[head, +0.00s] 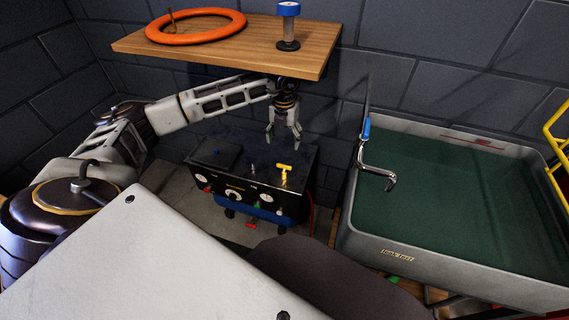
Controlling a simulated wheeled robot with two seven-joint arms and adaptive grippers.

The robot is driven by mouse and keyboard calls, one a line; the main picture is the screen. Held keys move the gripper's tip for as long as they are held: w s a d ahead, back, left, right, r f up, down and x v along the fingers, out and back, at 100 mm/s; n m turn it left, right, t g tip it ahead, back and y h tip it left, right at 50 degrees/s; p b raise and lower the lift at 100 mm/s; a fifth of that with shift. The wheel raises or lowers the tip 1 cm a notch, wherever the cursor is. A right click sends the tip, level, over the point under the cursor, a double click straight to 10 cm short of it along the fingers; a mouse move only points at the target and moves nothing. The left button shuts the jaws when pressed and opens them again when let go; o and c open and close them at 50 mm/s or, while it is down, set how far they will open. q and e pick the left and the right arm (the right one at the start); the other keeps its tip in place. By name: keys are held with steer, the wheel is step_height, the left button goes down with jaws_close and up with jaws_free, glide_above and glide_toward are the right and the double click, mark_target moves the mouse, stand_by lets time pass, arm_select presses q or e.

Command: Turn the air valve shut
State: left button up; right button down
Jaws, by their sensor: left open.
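In the head view a dark box-shaped unit (222,186) with gauges and small knobs on its front stands low against the wall. A yellow T-shaped handle (284,168), which looks like the air valve, stands up from its top near the right front corner. My left gripper (284,143) is open and points down, a little above and behind the yellow handle, apart from it. Nothing is between its fingers. My right gripper is not in view.
A wooden shelf (230,45) juts out above my left arm, carrying an orange ring (196,25) and a blue-topped cylinder (288,22). To the right stands a grey tub (352,238) with a green inside; a blue-handled crank (378,165) is at its left edge.

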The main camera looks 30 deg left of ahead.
mark_target(284, 168)
arm_select(q)
step_height(284, 168, down, 12)
steer(key=shift+f+b, duration=0.1)
steer(key=shift+b, duration=1)
steer(key=shift+f, duration=0.55)
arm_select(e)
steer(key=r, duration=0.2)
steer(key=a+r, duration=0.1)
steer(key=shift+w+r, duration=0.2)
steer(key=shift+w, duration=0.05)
arm_select(q)
steer(key=c, duration=0.8)
steer(key=shift+c, duration=1.1)
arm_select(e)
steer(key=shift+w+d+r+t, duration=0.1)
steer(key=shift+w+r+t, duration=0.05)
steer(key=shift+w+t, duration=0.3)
